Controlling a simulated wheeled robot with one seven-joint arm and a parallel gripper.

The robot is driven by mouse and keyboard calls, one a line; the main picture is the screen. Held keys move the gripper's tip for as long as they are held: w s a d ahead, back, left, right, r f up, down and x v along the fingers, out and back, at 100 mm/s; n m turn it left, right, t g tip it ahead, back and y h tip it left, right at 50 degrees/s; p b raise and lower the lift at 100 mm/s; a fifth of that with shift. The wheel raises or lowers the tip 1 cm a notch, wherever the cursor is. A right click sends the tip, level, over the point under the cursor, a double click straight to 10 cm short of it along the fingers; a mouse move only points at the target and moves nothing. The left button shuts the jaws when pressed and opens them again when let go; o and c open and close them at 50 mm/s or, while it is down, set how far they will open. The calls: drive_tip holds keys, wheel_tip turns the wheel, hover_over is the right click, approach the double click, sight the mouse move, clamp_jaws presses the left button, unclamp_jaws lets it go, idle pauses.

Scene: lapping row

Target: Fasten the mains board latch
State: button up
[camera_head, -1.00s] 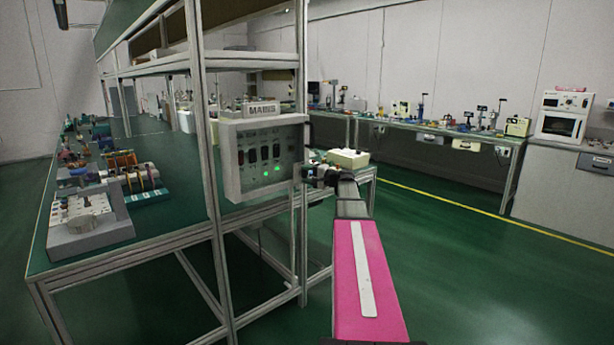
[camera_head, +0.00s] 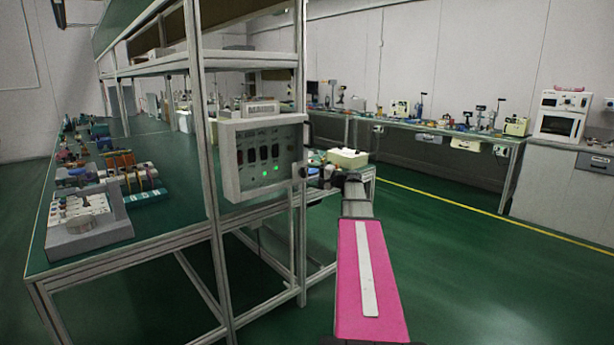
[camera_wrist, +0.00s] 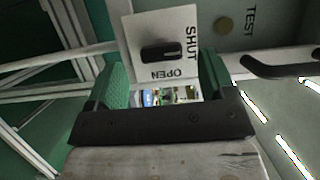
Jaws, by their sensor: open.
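The mains board (camera_head: 229,165) is a pale grey box on the bench frame, with dark switches and green lights on its front. Its latch knob (camera_wrist: 160,52) is a black bar on a white plate (camera_wrist: 139,24) in the wrist view. The bar lies across the picture, with SHUT lettered at its right and OPEN, upside down, below it. My gripper (camera_wrist: 165,78) is open, with one green fingertip towards each side of the knob. The fingers look apart from it; the depth between is unclear. In the head view my gripper (camera_head: 309,172) is small at the board's right edge.
Frame posts (camera_head: 302,150) stand beside the board. The bench (camera_head: 165,150) lies left; the green floor (camera_head: 450,250) at right is open.

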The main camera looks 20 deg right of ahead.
drive_tip(key=v, duration=0.7)
drive_tip(key=shift+s+d, duration=0.2)
drive_tip(key=s+a+f+n+g+h, duration=0.2)
drive_tip(key=s+a+f+g, duration=0.2)
drive_tip(key=a+f, duration=0.65)
drive_tip(key=s+a+f+n+g+h, duration=0.2)
drive_tip(key=s+a+f+g, duration=0.25)
drive_tip(key=a+f, duration=0.65)
drive_tip(key=s+a+f+n+g+h, duration=0.2)
drive_tip(key=s+a+f+h, duration=0.2)
drive_tip(key=s, duration=0.4)
drive_tip(key=s+a+f+n+g+h, duration=0.3)
drive_tip(key=s+a+f+h, duration=0.1)
drive_tip(key=s+f, duration=0.3)
drive_tip(key=shift+s+a, duration=0.65)
drive_tip(key=shift+s, duration=0.45)
